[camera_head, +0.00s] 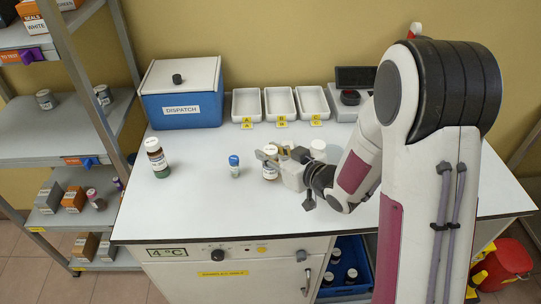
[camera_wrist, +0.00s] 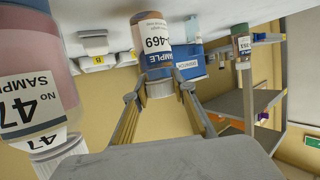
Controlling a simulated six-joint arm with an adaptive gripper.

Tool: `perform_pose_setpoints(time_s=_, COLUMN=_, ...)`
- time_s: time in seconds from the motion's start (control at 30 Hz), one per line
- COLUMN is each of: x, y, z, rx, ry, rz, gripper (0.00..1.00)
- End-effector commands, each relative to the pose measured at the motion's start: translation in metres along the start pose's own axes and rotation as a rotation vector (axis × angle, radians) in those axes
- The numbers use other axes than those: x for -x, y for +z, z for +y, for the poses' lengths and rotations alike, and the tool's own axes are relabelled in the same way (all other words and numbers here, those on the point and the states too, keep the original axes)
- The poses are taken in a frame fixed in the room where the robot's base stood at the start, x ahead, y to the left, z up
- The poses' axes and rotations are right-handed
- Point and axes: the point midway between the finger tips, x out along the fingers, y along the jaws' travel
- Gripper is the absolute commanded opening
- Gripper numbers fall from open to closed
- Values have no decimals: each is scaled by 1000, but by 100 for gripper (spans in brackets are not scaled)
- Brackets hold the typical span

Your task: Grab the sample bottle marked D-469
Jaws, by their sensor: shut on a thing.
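The sample bottle (camera_head: 270,174) stands on the white bench top, partly covered by my gripper in the head view. In the wrist view, which is upside down, the bottle (camera_wrist: 151,42) has a brownish body, a white cap and a label reading "469" under SAMPLE; any letter before the number is hard to read. My gripper (camera_wrist: 158,92) is shut on this bottle, with a finger on each side at its cap end. In the head view my gripper (camera_head: 271,156) reaches in from the right.
A bottle marked "No 47…" (camera_wrist: 28,75) stands close beside my gripper; its white cap (camera_head: 318,147) shows behind the wrist. A blue-capped vial (camera_head: 234,167) and a brown-green bottle (camera_head: 157,160) stand left. The DISPATCH box (camera_head: 181,95) and white trays (camera_head: 280,103) line the back.

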Motion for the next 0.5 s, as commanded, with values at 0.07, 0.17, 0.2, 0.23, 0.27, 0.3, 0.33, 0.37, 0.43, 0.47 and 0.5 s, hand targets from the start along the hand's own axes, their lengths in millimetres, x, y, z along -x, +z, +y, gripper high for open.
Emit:
perform_pose_setpoints(time_s=0.07, x=2, y=-7, z=0, rx=1, ry=1, rz=2, gripper=2)
perform_pose_setpoints(time_s=0.17, x=6, y=-17, z=0, rx=2, ry=1, rz=4, gripper=2)
perform_pose_setpoints(time_s=0.2, x=7, y=-21, z=0, rx=2, ry=1, rz=4, gripper=2)
perform_pose_setpoints(time_s=0.23, x=8, y=-24, z=0, rx=3, ry=1, rz=4, gripper=2)
perform_pose_setpoints(time_s=0.27, x=10, y=-28, z=0, rx=3, ry=1, rz=4, gripper=2)
perform_pose_setpoints(time_s=0.3, x=11, y=-32, z=0, rx=2, ry=1, rz=4, gripper=2)
perform_pose_setpoints(time_s=0.33, x=13, y=-35, z=0, rx=2, ry=2, rz=4, gripper=2)
perform_pose_setpoints(time_s=0.37, x=14, y=-38, z=0, rx=3, ry=2, rz=4, gripper=2)
perform_pose_setpoints(time_s=0.43, x=17, y=-46, z=0, rx=2, ry=1, rz=4, gripper=2)
perform_pose_setpoints(time_s=0.47, x=18, y=-49, z=0, rx=3, ry=1, rz=4, gripper=2)
perform_pose_setpoints(time_s=0.5, x=19, y=-54, z=0, rx=2, ry=1, rz=4, gripper=2)
